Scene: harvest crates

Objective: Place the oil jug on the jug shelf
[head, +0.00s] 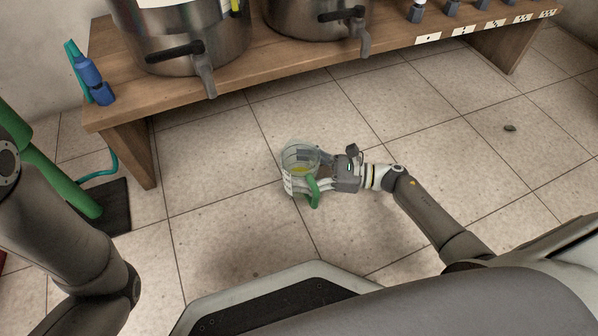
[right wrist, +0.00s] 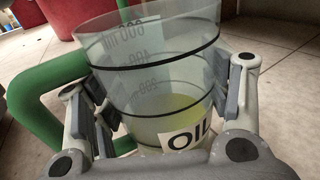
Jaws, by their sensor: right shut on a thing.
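The oil jug (head: 299,158) is a clear measuring jug with a green handle, dark rings and some yellow liquid low inside. In the head view it is over the tiled floor, in front of the wooden bench. My right gripper (head: 312,172) is shut around its body. In the right wrist view the jug (right wrist: 155,75) stands between the two fingers, with an "OIL" label at its lower front and the handle to the left. My left arm shows at the left of the head view, but its gripper is out of view. I cannot make out which surface is the jug shelf.
The wooden bench (head: 270,72) carries two steel vessels (head: 185,40) with taps, and small labelled fittings at right. A blue fitting with a green hose (head: 92,80) is at its left end. A green post (head: 50,170) stands at left. The floor ahead is mostly clear.

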